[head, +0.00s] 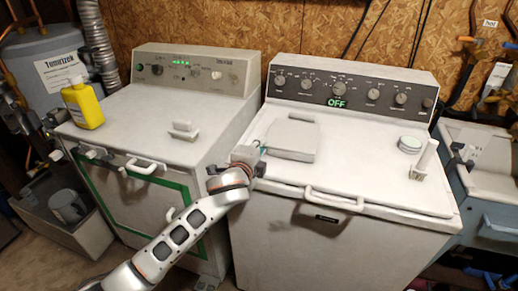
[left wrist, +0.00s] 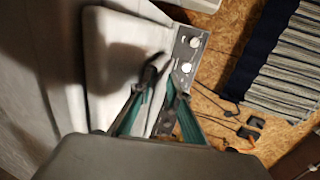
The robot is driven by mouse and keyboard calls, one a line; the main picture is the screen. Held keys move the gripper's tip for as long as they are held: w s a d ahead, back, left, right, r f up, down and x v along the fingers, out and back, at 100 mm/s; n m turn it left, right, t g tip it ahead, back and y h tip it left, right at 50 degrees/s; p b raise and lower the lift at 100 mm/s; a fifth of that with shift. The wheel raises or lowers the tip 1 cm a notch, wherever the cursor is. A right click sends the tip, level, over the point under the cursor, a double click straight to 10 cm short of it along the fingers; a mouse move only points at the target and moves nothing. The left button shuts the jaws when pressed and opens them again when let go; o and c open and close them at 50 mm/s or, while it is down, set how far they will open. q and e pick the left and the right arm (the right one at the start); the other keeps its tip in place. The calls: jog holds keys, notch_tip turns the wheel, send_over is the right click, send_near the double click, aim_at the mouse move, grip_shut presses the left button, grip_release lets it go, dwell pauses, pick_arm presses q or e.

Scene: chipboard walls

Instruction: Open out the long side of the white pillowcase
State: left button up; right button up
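The white pillowcase (head: 292,138) appears to be the folded, roughly square white cloth lying flat on top of the right-hand machine, with a small raised strip at its far edge. It shows as a pale panel in the left wrist view (left wrist: 120,60). My left gripper (head: 262,150) is at the cloth's left edge, over the machine's front left part. In the left wrist view its teal fingers (left wrist: 161,80) point towards the cloth's edge with a narrow gap between their tips. I see no cloth between them; whether they touch it is unclear. My right gripper is out of view.
The right machine's top has bare room in front of the cloth; a stack of round discs (head: 409,144) and a white upright piece (head: 426,155) stand at its right. A yellow bottle (head: 83,104) stands on the left machine. A door handle (head: 334,199) juts out in front.

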pick_arm(q)
grip_shut()
jog(key=shift+d+r+m+p, duration=0.15)
jog(key=shift+r+m+p, duration=0.25)
jog(key=shift+r+p, duration=0.8)
jog(key=shift+s+d+r+y+p, duration=0.1)
jog(key=shift+d+y+p, duration=0.05)
jog(key=shift+y+p, duration=0.15)
jog(key=shift+d+r+m, duration=0.1)
jog(key=shift+r+m, duration=0.3)
jog(key=shift+m, duration=0.1)
